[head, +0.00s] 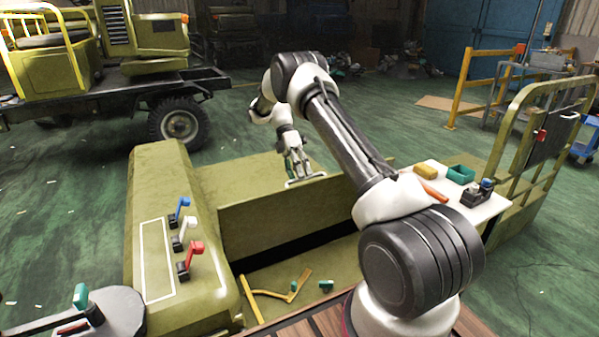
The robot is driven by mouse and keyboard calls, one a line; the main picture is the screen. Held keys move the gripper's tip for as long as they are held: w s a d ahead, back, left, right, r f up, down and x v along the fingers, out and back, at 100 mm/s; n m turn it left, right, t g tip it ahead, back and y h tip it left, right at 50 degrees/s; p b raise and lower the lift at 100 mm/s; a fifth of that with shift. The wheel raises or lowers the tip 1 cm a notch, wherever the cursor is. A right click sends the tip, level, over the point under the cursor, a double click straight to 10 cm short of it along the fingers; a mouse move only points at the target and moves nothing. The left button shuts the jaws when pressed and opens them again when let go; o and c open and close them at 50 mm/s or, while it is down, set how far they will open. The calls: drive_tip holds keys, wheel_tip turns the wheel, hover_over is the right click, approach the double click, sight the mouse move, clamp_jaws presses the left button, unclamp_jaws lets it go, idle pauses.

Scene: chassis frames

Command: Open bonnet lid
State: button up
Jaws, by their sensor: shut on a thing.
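The olive-green bonnet lid (290,212) is a wide panel in the middle of the head view, right of the lever console. A dark gap runs along its lower edge; I cannot tell its exact angle. A pale bar handle (313,178) shows at the panel's top edge. My gripper (299,174) reaches down to this handle from above and is shut on it. My arm hides part of the lid's right side.
A console (205,265) with blue, white and red levers stands left of the lid. A yellow bent bar (284,296) and small teal pieces lie in front, below the lid. A truck (120,75) stands behind left.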

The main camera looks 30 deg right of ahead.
drive_tip(key=shift+a+f, duration=0.1)
drive_tip(key=shift+c, duration=0.2)
drive_tip(key=shift+w+r, duration=0.25)
drive_tip(key=shift+w, duration=0.1)
drive_tip(key=shift+c, duration=0.5)
drive_tip(key=v, duration=0.6)
drive_tip(key=shift+w+r, duration=0.15)
drive_tip(key=shift+r, duration=0.25)
